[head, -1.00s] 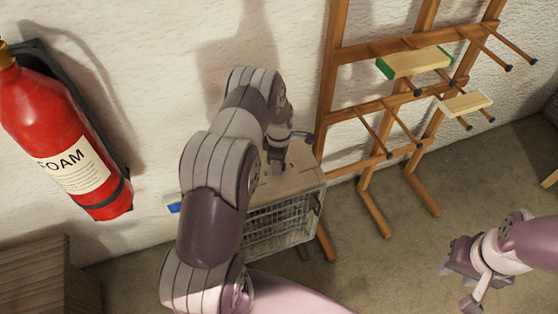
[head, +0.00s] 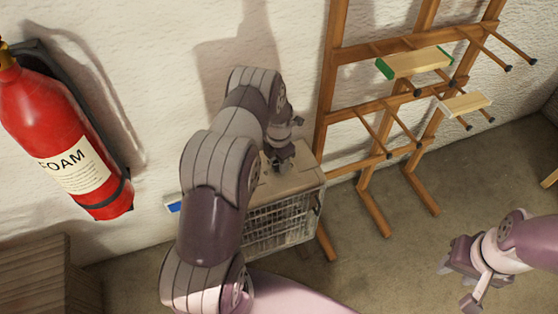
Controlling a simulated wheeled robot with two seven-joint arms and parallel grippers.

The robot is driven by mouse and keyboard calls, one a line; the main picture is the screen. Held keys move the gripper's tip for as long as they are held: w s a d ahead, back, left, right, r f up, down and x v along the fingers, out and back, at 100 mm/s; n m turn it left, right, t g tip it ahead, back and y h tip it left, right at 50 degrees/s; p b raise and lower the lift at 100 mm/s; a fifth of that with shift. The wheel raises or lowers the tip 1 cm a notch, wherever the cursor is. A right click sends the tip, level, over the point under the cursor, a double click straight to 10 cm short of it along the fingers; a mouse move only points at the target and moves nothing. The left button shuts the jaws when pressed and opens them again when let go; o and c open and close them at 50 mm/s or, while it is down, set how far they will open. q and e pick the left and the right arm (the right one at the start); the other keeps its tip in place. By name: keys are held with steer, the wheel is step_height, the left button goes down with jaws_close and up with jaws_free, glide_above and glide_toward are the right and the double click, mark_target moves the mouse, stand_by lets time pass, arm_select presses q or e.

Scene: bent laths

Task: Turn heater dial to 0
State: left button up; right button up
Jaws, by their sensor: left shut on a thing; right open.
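The heater (head: 285,228) is a beige metal box with a wire grille front, standing against the wall behind my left arm. My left gripper (head: 279,164) points down at the heater's top, near its back edge. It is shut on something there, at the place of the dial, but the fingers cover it. I cannot read the dial's setting. My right gripper (head: 459,285) is open and empty at the lower right, well away from the heater.
A wooden rack (head: 345,90) with pegs and short boards stands right of the heater. A red fire extinguisher (head: 55,130) hangs on the wall at left. A wooden box (head: 45,275) is at the lower left. The floor between heater and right gripper is clear.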

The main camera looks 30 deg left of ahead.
arm_select(q)
steer(key=shift+n, duration=0.6)
steer(key=o, duration=1.1)
steer(key=shift+c, duration=0.2)
steer(key=shift+r, duration=0.15)
step_height(320, 180, up, 12)
steer(key=p, duration=0.1)
steer(key=shift+r, duration=0.25)
